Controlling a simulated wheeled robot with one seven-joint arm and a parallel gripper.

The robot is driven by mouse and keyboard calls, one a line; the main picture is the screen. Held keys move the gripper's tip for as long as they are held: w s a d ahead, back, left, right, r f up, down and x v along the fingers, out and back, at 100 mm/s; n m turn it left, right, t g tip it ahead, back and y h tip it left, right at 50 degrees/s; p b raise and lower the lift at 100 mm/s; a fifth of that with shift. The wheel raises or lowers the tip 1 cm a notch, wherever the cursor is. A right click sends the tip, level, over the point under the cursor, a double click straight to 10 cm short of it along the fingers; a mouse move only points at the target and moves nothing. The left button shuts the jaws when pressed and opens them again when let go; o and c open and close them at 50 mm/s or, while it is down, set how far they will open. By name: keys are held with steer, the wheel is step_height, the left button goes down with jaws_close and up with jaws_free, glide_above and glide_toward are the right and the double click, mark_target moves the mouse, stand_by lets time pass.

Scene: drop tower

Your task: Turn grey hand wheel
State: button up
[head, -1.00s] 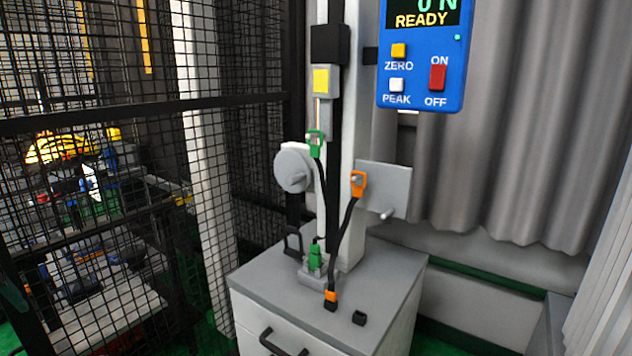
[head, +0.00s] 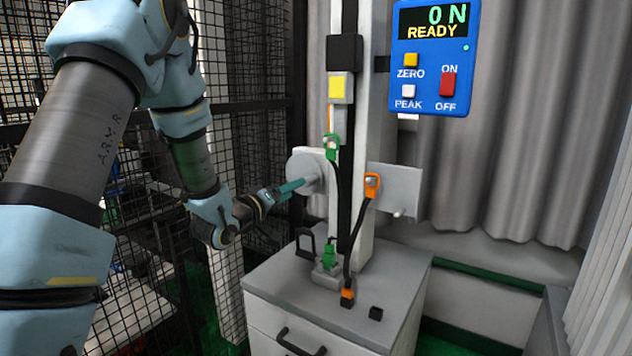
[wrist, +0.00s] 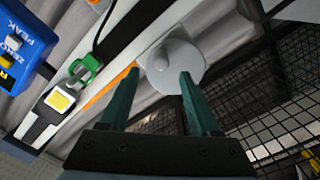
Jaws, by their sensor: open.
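The grey hand wheel (head: 304,172) is a round disc on the left side of the white column, at mid-height. It also shows in the wrist view (wrist: 178,72), with its knob (wrist: 160,60) facing me. My gripper (head: 300,185) has green fingers and reaches in from the left to the front of the wheel. In the wrist view my gripper (wrist: 158,85) is open, with the wheel's disc and knob beyond and between the fingertips. I cannot tell whether a fingertip touches the wheel. In the head view the fingers hide the knob.
A blue display box (head: 434,60) reads 0 N, READY. A black mesh fence (head: 255,100) stands to the left. A grey-topped cabinet (head: 345,290) is below.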

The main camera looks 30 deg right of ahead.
mark_target(308, 181)
steer(key=p+x, duration=0.2)
steer(key=x, duration=0.6)
steer(key=shift+w, duration=0.25)
steer(key=shift+c, duration=0.3)
jaws_close()
